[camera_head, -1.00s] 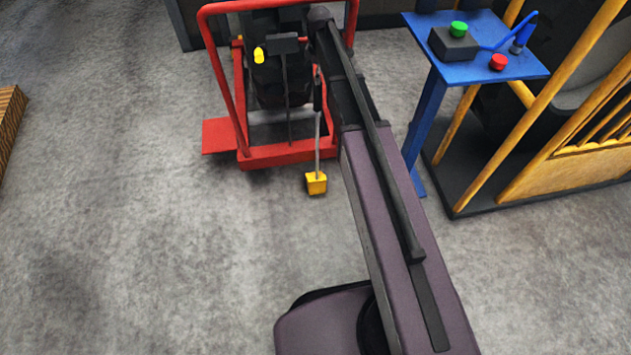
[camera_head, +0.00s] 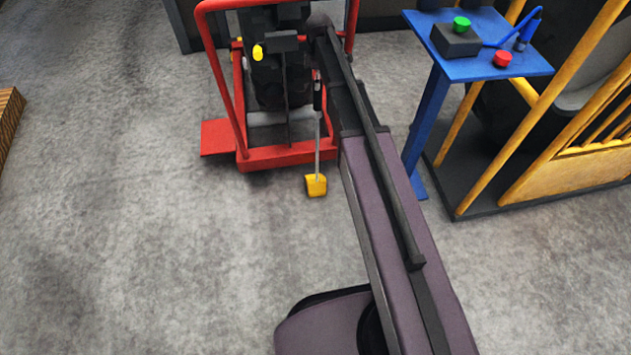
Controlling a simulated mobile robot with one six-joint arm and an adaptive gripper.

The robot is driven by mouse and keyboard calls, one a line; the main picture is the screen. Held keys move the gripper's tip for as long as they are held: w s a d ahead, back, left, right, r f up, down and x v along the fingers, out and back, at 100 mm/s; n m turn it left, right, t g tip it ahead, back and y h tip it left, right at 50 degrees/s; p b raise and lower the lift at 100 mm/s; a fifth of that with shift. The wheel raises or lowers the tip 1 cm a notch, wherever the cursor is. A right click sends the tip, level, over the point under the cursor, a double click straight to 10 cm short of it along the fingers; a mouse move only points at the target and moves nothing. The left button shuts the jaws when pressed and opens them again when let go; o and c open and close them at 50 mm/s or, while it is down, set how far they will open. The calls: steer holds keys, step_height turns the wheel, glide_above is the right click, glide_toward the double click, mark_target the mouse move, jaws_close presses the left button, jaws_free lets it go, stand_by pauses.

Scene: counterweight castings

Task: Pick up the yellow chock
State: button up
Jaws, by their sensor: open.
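The yellow chock (camera_head: 316,186) is a small block on the concrete floor, just in front of the red trolley's base. A thin grey rod with a black grip rises from it, close to the left side of my arm. My arm reaches from the bottom right up to the trolley. I cannot make out my gripper's jaws; the far end of the arm and the dark parts around it hide them. Nothing seen shows the chock held or lifted.
A red trolley (camera_head: 290,157) holds a dark casting behind the chock. A blue stand (camera_head: 480,68) with green and red buttons is to the right, beside a yellow-framed rack (camera_head: 555,95). A wooden edge (camera_head: 8,122) shows at far left. Floor left and front is clear.

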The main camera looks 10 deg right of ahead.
steer(key=shift+w+a+f+b, duration=0.1)
steer(key=shift+a+f+b, duration=0.05)
steer(key=shift+f+b, duration=0.65)
steer(key=shift+w+a+f+b, duration=0.1)
steer(key=shift+a+f+b, duration=0.05)
steer(key=shift+f+b, duration=1.4)
steer(key=shift+f, duration=0.15)
jaws_close()
